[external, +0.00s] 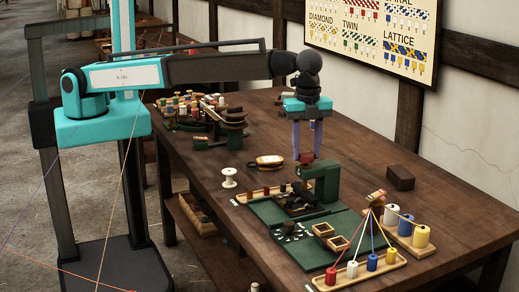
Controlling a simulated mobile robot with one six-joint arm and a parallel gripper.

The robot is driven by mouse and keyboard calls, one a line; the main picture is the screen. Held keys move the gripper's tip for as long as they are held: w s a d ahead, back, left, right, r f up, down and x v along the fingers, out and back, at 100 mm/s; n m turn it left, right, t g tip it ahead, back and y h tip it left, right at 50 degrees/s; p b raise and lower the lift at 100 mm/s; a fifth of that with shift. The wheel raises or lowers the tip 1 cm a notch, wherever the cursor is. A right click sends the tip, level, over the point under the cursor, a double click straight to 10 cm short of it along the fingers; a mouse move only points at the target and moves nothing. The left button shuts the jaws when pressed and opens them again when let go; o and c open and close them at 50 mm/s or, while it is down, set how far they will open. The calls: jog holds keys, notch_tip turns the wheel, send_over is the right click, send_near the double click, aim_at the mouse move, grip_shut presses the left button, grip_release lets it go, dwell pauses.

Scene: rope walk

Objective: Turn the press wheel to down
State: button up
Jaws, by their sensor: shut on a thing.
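The press (326,182) is a dark green C-shaped frame standing on the bench right of centre. Its wheel (306,158) is a small dark red piece at the top of the press. My gripper (307,156) points straight down over the press, with its two purple fingers on either side of the wheel. It is shut on the wheel. The fingers partly cover the wheel, and its turned position is too small to tell.
A green mat (290,243) with dark pieces and small wooden trays lies before the press. Coloured spools (372,262) with threads stand at front right. A white spool (229,178) stands to the left. A dark block (400,178) sits to the right, with bare bench around it.

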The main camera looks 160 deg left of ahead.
aim_at(306, 154)
jog(key=o, duration=1.1)
jog(key=shift+c, duration=0.2)
jog(key=shift+r, duration=0.1)
notch_tip(306, 154, up, 14)
jog(key=b, duration=0.3)
jog(key=shift+f, duration=0.2)
